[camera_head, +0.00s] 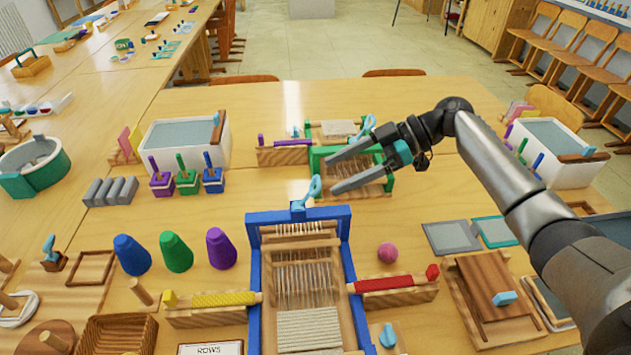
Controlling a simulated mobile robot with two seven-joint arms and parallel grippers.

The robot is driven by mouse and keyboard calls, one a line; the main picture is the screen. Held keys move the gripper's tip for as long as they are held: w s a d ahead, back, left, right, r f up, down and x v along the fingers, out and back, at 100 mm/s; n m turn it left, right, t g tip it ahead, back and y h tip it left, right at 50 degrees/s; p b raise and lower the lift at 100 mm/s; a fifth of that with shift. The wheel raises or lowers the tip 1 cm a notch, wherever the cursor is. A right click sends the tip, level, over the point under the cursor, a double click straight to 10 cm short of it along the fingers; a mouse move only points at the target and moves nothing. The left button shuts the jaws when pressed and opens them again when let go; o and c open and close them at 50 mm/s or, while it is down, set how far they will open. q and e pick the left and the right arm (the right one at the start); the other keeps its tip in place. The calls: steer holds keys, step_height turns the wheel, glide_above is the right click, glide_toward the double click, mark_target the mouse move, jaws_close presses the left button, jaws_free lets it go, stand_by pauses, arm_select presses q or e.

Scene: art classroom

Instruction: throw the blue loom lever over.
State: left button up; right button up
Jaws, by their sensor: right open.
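The blue loom (255,262) stands at the front middle of the table, with pale threads and a woven piece in its frame. Its light-blue lever (314,188) rises from the top bar and leans to the right, ending in a looped handle. My right gripper (331,175) reaches in from the right, with its two fingers apart and nothing between them. Its fingertips appear just right of and above the lever's handle in the picture. I cannot tell whether they touch it. My left gripper is not in view.
A green loom (314,160) with a similar light-blue lever (367,127) stands behind my right gripper. Blue, green and purple cones (221,249) stand left of the blue loom. A pink ball (387,252) and grey plates (451,238) lie to the right.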

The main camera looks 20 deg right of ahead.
steer(key=v, duration=0.7)
steer(key=shift+a, duration=0.1)
